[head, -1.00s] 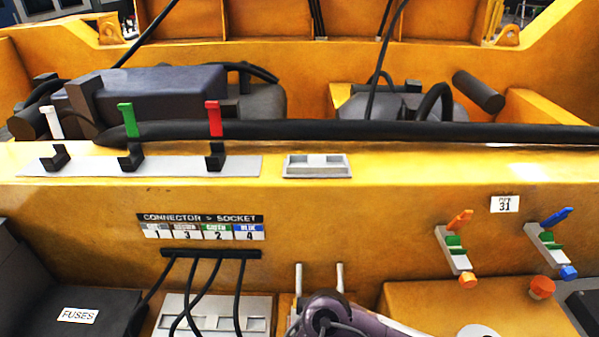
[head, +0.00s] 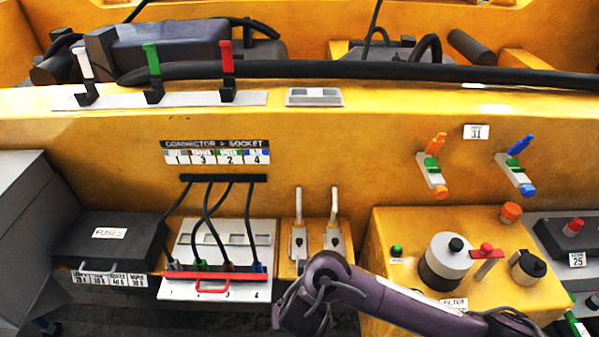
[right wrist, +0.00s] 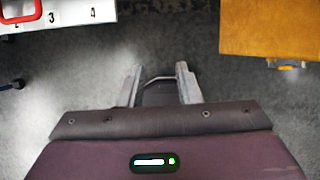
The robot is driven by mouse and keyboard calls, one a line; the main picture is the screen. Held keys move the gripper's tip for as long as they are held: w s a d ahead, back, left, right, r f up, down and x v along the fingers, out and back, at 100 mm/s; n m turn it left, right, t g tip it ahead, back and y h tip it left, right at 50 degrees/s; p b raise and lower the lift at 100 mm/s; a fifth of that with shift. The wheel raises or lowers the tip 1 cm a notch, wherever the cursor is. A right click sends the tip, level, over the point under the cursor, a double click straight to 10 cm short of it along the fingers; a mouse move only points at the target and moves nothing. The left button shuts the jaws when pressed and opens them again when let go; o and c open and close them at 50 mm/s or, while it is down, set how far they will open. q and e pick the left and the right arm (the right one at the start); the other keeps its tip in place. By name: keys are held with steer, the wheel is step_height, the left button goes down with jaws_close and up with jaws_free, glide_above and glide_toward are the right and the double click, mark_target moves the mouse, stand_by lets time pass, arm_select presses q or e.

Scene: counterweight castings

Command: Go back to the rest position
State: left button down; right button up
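My right arm comes in from the lower right in the head view and bends at the bottom middle, in front of the yellow machine wall (head: 330,155). Its gripper tips are not visible there. In the right wrist view my right gripper (right wrist: 160,82) has its two grey fingers apart, over grey floor. A dark shape with a thin light edge shows between them; I cannot tell what it is, and nothing is clearly gripped. My left gripper and arm are not in view.
A socket panel (head: 262,240) with plugged cables and a red handle (head: 212,285) is left of my arm. Two levers (head: 334,205) stand just behind it. A yellow console (head: 385,225) with knobs is to the right. A fuse box (head: 135,236) is at left.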

step_height(320, 180, down, 30)
steer(key=s+d+m+g+y+b, duration=0.1)
steer(key=m+g+y+b, duration=0.15)
steer(key=m, duration=0.85)
steer(key=s+d+f+m+g+y+b, duration=0.15)
steer(key=m+b, duration=0.25)
steer(key=m, duration=0.6)
steer(key=s+d+f+m+t+h+b, duration=0.1)
steer(key=s+d+f+m+b, duration=0.2)
steer(key=s+d+f+m, duration=0.65)
steer(key=s+d+f+m+h, duration=0.1)
steer(key=s+d+f+m, duration=0.1)
steer(key=s+d+f, duration=0.3)
steer(key=s+d+f+m+h+b, duration=0.1)
steer(key=s+d+f, duration=0.4)
steer(key=s, duration=0.6)
steer(key=shift+d+m+h, duration=0.35)
steer(key=shift+d+h, duration=0.15)
steer(key=shift+h, duration=0.2)
steer(key=shift+f, duration=0.1)
